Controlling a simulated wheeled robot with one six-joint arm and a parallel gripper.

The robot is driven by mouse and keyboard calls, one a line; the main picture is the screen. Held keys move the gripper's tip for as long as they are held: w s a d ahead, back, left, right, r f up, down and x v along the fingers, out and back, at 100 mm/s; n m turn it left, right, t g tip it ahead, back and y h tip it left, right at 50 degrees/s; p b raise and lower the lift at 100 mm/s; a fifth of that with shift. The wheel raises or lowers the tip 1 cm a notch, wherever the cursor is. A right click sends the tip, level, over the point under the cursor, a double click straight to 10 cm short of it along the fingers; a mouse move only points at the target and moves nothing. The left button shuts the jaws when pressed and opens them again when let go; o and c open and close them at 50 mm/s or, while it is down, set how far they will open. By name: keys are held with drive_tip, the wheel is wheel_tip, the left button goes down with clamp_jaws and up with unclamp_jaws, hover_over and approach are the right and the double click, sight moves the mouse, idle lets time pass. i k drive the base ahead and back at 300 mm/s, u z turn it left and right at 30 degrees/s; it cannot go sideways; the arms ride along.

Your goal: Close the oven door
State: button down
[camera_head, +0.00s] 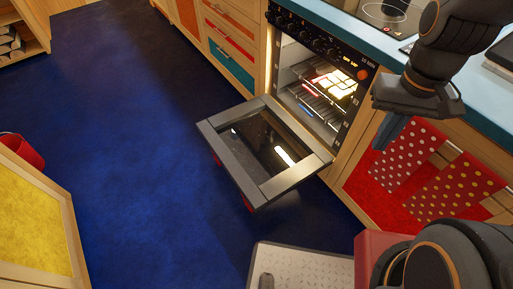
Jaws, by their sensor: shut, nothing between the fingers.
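The oven (317,42) is built into the counter front, with knobs along its top edge. Its door (290,180) is hinged at the bottom and hangs wide open, reaching out over the floor. The door has a dark glass panel in a grey frame. The lit oven inside shows racks and a bright item on a rack. My gripper (392,134) is to the right of the oven, in front of the cabinet with dotted cloths. It is shut and empty, and it appears apart from the door.
Blue floor (130,120) lies clear to the left of the door. Red dotted cloths (408,155) hang on the cabinet right of the oven. The blue counter (478,98) holds a hob. A yellow-panelled cabinet (38,215) and a red bin (22,150) stand at the left.

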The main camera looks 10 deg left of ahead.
sight(258, 198)
drive_tip(key=z, duration=1)
drive_tip(key=k, duration=0.85)
drive_tip(key=u, duration=1.35)
drive_tip(key=i, duration=0.5)
